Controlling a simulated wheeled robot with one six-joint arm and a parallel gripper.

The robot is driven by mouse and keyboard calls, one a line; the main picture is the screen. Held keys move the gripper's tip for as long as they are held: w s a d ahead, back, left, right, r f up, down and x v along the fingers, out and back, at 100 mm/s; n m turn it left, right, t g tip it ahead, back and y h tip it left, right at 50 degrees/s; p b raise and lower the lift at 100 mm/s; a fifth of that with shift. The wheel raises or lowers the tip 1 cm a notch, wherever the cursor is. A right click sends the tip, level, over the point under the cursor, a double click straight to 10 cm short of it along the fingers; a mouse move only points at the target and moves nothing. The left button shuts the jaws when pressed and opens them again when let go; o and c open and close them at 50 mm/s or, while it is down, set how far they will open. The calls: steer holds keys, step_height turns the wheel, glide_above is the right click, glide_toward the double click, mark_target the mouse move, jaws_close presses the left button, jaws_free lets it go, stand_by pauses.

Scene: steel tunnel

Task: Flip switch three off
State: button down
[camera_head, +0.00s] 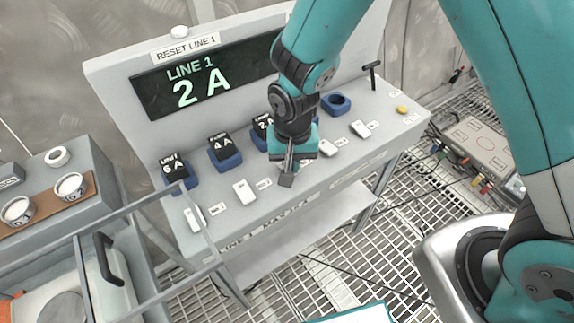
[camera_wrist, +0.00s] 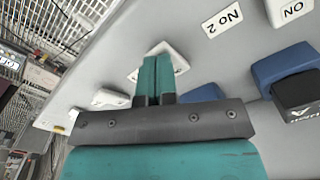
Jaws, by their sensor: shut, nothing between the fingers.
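Switch three is a white rocker on the sloping grey console. In the wrist view it (camera_wrist: 178,54) shows behind my fingertips, between the "No 2" label (camera_wrist: 222,18) and another white switch (camera_wrist: 110,98). In the head view my gripper (camera_head: 287,180) hides it. My gripper points down at the console with its fingers shut and empty; it also shows in the wrist view (camera_wrist: 157,62). The fingertips overlap the switch; I cannot tell whether they touch it or which way it is set. Switch two (camera_head: 244,190) lies left of my gripper. The display (camera_head: 200,90) reads "LINE 1 2 A".
Blue blocks with black tops (camera_head: 225,152) stand behind the switches, and an empty blue socket (camera_head: 335,103) is to the right. Other white switches (camera_head: 327,148) flank my gripper. A black T-handle (camera_head: 373,75) and yellow button (camera_head: 402,109) are at the right end.

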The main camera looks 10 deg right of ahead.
steer(key=shift+f+b, duration=0.3)
steer(key=shift+f, duration=0.15)
steer(key=shift+r, duration=0.1)
step_height(320, 180, up, 7)
steer(key=p, duration=0.6)
stand_by(0.7)
steer(key=s+d+r+n+y, duration=0.2)
steer(key=s+r+n, duration=0.2)
steer(key=s+r, duration=0.4)
steer(key=s+d+r+n+y, duration=0.2)
steer(key=s+r+n, duration=0.3)
steer(key=r, duration=1)
steer(key=s, duration=0.3)
steer(key=shift+d+r, duration=0.15)
steer(key=shift+r, duration=0.15)
